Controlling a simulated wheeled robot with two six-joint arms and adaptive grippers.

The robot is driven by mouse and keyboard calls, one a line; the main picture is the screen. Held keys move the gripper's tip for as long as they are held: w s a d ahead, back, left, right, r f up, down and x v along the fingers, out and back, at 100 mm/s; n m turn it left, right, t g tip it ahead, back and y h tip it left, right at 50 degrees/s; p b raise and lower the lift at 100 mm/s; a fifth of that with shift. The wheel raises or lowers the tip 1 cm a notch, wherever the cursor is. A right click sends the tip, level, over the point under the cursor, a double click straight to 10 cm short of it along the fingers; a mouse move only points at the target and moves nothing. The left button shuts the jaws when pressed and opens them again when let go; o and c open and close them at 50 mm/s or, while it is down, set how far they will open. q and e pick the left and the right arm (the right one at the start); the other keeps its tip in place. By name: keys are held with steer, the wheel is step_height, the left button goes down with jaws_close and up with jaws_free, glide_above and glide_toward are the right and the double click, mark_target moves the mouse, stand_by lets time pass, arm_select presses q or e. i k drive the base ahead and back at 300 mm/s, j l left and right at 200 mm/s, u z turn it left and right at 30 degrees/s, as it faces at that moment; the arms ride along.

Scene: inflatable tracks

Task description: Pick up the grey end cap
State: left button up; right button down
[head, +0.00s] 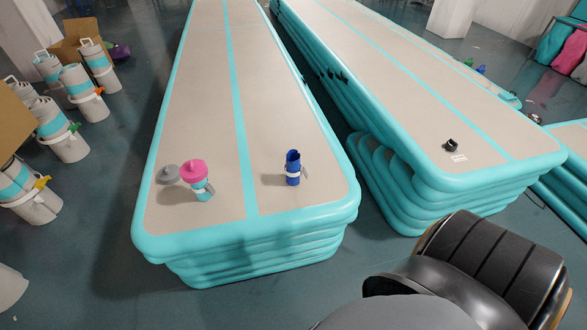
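The grey end cap (168,174) is a small round disc with a raised middle. It lies on the near left part of the left inflatable track (186,110), on the beige top. Right beside it stands a small teal and white piece (204,190) with a round pink top (194,170); the pink top partly overlaps the grey cap's right edge in the picture. Neither of my grippers shows in the head view, so nothing is seen touching the cap.
A blue cup-like piece (293,170) stands right of the track's teal centre stripe. A black piece (450,145) lies on the right track (400,95). White rolled tracks (62,140) with teal bands stand on the floor at left. A dark floor gap separates the two tracks.

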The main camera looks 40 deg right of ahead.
mark_target(170, 174)
steer(key=i+j+z, duration=0.25)
steer(key=i+j, duration=0.2)
steer(key=j, duration=0.3)
steer(key=i+j+z, duration=0.15)
steer(key=i+j, duration=0.1)
steer(key=j, duration=0.1)
